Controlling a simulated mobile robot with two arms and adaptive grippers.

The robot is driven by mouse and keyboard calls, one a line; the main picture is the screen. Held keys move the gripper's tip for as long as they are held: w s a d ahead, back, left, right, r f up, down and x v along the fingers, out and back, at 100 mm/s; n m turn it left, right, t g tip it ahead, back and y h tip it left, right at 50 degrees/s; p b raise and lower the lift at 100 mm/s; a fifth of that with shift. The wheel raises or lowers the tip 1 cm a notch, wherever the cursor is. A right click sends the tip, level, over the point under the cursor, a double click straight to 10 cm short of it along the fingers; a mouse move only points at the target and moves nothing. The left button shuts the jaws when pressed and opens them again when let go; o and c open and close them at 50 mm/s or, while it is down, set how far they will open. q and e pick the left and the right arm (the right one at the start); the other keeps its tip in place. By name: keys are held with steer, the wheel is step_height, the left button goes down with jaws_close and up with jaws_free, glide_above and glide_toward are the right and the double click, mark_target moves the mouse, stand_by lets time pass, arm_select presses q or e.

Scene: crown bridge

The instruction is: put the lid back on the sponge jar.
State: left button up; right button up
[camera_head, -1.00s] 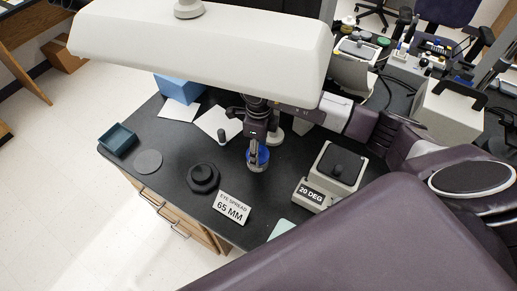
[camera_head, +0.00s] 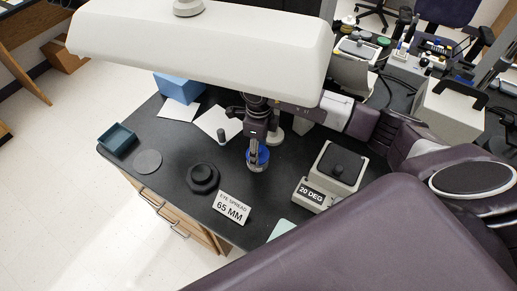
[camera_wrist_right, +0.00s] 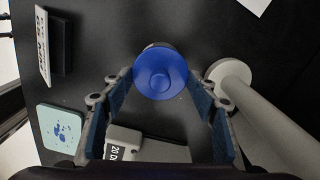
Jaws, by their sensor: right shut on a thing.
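The blue lid (camera_wrist_right: 160,72) is round with a raised middle, and it sits between the two fingertips of my right gripper (camera_wrist_right: 158,84) in the right wrist view. The right gripper (camera_head: 257,160) is shut on the lid. In the head view the blue lid (camera_head: 262,153) shows partly behind the gripper, over the black bench. My left gripper is not in view.
A grey post on a round foot (camera_wrist_right: 228,78) stands close to the right finger in the wrist view. On the bench are a "20 DEG" block (camera_head: 333,178), a "65 MM" sign (camera_head: 231,207), a black knobbed piece (camera_head: 202,178) and a teal tray (camera_head: 117,139). Bare bench lies left of the gripper.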

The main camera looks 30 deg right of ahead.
steer(key=shift+f+b, duration=0.2)
steer(key=shift+b, duration=0.3)
stand_by(1.2)
stand_by(0.3)
steer(key=o, duration=1.6)
steer(key=shift+c, duration=0.2)
steer(key=shift+r+p, duration=2.1)
steer(key=shift+r, duration=1.45)
jaws_close()
